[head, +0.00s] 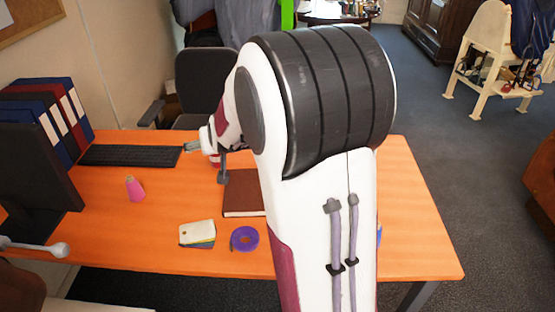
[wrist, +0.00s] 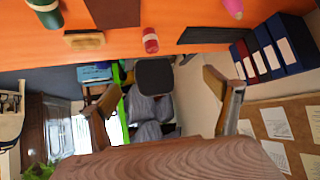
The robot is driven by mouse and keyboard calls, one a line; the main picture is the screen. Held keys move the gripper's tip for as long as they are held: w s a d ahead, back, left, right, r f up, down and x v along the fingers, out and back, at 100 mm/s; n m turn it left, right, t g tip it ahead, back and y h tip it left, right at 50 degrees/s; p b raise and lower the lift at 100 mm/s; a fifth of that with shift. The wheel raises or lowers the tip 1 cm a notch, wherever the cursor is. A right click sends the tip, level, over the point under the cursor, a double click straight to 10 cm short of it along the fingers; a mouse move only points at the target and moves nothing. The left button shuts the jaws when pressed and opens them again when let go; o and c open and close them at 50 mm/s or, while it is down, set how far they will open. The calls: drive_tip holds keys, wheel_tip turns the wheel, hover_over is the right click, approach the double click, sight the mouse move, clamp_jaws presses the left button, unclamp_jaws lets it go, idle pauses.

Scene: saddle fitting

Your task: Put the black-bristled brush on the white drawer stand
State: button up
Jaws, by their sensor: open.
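My gripper (wrist: 153,88) is open in the wrist view, its two brown fingers wide apart with nothing held between their tips. A tan wooden block with a darker edge (wrist: 84,40) lies on the orange desk in the wrist view. It may be the brush, but its bristles are not clear. It does not show in the head view, where my arm covers part of the desk. A cream-white stand (head: 492,62) is on the floor at the far right of the head view, far from my gripper. I cannot make out drawers on it.
The orange desk (head: 415,235) carries a dark red book (head: 243,193), purple tape (head: 245,238), pale cards (head: 197,233), a pink cone (head: 135,189), a keyboard (head: 130,155) and binders (head: 50,105). A red can (wrist: 150,40) and green cup (wrist: 46,13) also show. A chair is behind.

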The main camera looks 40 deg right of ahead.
drive_tip(key=d+f+m+h, duration=0.1)
drive_tip(key=d+f+h, duration=0.1)
drive_tip(key=d+f, duration=0.5)
drive_tip(key=w+d+f+m+h, duration=0.1)
drive_tip(key=d+f+h, duration=0.1)
drive_tip(key=d+f, duration=0.5)
drive_tip(key=w+d+f+m+h, duration=0.1)
drive_tip(key=d+f+m+h, duration=0.1)
drive_tip(key=d+f, duration=0.5)
drive_tip(key=shift+d+f, duration=0.2)
drive_tip(key=shift+d, duration=1.1)
drive_tip(key=shift+d+f, duration=0.15)
drive_tip(key=shift+d, duration=1.1)
drive_tip(key=shift+w+d, duration=0.1)
drive_tip(key=shift+w, duration=0.05)
drive_tip(key=shift+x, duration=1.15)
drive_tip(key=shift+w+f, duration=0.1)
drive_tip(key=shift+x, duration=2.45)
drive_tip(key=shift+w+f, duration=0.1)
drive_tip(key=shift+w, duration=0.1)
